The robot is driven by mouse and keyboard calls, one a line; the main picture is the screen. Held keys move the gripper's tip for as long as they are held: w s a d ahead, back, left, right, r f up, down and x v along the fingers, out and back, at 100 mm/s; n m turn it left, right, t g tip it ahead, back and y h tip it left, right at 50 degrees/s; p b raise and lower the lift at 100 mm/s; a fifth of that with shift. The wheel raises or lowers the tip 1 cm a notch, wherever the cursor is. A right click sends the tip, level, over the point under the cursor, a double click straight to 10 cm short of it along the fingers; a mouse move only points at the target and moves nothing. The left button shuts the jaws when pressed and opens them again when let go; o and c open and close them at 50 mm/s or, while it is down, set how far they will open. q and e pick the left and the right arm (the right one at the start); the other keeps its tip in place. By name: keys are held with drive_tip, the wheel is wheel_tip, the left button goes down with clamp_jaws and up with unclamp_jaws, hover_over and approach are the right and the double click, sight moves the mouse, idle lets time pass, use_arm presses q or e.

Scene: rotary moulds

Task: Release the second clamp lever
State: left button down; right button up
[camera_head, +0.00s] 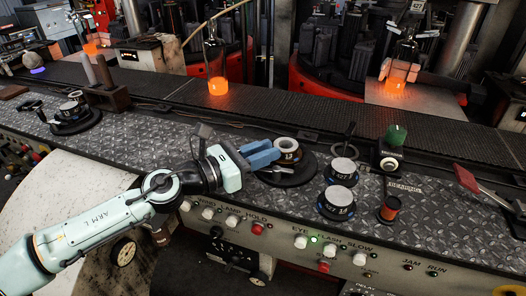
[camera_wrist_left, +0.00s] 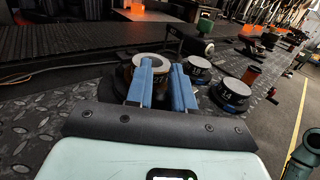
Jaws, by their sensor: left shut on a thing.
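My left gripper (camera_head: 264,155) reaches in from the left with blue fingers, shut beside a ring-shaped mould (camera_head: 287,146) with a pale rim. The mould sits on a round black clamp base (camera_head: 296,176) on the diamond-plate deck. In the left wrist view the blue fingers (camera_wrist_left: 162,88) stand in front of the mould (camera_wrist_left: 150,60), with a narrow gap between them. The clamp lever between the fingers is mostly hidden. Another clamp base (camera_head: 72,126) with a mould and a dark lever (camera_head: 42,114) is at the far left. My right gripper is not in view.
Two dark round moulds with pale tops (camera_head: 343,166) (camera_head: 340,196) stand close right of the clamp. An orange-and-black spool (camera_head: 390,208), a green knob (camera_head: 396,134) and a red-handled lever (camera_head: 466,178) lie further right. A button panel (camera_head: 330,252) runs along the front; a dark conveyor (camera_head: 250,108) runs behind.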

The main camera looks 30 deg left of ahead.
use_arm(q)
drive_tip(key=c, duration=1.1)
unclamp_jaws()
drive_tip(key=p+v, duration=0.2)
drive_tip(key=v, duration=1.1)
drive_tip(key=shift+s, duration=0.15)
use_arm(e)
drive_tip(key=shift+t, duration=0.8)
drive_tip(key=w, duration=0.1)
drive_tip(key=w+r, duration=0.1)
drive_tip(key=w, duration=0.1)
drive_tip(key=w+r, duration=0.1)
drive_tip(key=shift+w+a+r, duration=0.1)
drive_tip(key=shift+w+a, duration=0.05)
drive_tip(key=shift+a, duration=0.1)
